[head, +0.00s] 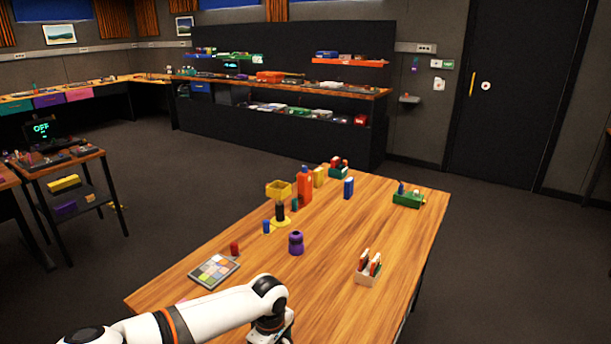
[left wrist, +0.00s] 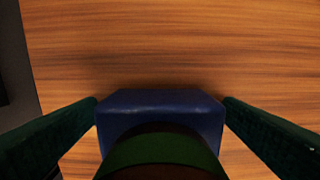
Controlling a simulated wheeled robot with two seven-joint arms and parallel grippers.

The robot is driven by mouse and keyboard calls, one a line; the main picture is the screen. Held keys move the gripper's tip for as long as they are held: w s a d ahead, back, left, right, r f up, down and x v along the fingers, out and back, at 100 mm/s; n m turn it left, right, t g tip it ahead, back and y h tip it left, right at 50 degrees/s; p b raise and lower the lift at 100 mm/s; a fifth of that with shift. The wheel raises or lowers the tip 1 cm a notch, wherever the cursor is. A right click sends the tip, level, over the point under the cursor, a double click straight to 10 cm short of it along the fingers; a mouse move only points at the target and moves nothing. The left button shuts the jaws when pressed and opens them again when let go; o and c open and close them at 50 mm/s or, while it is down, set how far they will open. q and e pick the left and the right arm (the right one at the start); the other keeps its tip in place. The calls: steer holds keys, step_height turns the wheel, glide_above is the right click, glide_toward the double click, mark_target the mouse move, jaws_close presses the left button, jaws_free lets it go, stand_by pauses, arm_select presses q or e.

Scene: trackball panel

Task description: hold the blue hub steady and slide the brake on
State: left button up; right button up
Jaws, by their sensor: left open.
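In the left wrist view a blue block-like body (left wrist: 200,112), which looks like the blue hub, sits over the wooden table top. A round dark brown part with a dark green band (left wrist: 160,150) lies in front of it, cut off by the lower edge. My left gripper (left wrist: 162,104) is open, with one dark green finger on each side of the blue body. I cannot tell whether the fingers touch it. In the head view my left arm's wrist (head: 268,322) is at the table's near edge, its fingers and the hub out of sight. I cannot make out the brake. My right gripper is not in view.
The wooden table (head: 330,268) also bears a tile panel (head: 214,270), a red piece (head: 235,249), a purple knob-like piece (head: 296,243), a card holder (head: 367,277), an orange bottle (head: 305,187) and a green tray (head: 408,201). The table's right half is mostly clear.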

arm_select(q)
step_height(320, 180, up, 12)
stand_by(0.6)
steer(key=shift+o, duration=1.2)
steer(key=shift+r+p, duration=3)
steer(key=shift+p, duration=1.35)
